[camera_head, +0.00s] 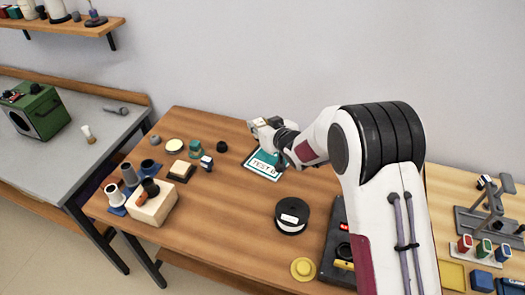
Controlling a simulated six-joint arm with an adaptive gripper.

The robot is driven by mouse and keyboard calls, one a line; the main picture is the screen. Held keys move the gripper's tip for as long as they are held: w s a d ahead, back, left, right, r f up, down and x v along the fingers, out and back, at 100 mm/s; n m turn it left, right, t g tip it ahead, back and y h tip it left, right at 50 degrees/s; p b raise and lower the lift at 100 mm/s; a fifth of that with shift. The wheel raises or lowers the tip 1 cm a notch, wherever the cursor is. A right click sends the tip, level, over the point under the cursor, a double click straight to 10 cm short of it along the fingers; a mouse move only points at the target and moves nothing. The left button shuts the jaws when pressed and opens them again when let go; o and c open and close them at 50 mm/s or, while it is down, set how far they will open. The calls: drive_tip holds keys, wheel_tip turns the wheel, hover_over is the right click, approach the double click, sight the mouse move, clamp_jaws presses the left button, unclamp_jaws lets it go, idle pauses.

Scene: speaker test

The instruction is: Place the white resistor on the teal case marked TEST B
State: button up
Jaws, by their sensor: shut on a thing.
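The teal case marked TEST B (262,168) lies flat on the wooden table, with its lettered label facing the camera and its far part covered by my arm. My gripper (262,128) is at the far side of the case, partly hidden by my wrist. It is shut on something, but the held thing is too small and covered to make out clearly. I cannot tell whether it touches the case. The white resistor cannot be picked out with certainty.
A black spool (292,216) and a yellow disc (303,269) stand at the front. A cream block (152,204) and several small parts stand at the left. A dark box (340,243) with a red display is at the right. Bare wood surrounds the case's left and front.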

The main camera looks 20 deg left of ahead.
drive_tip(key=shift+f, duration=2.55)
drive_tip(key=shift+f, duration=1.85)
drive_tip(key=shift+f, duration=0.1)
drive_tip(key=o, duration=1.1)
drive_tip(key=shift+s, duration=0.1)
drive_tip(key=shift+v, duration=6)
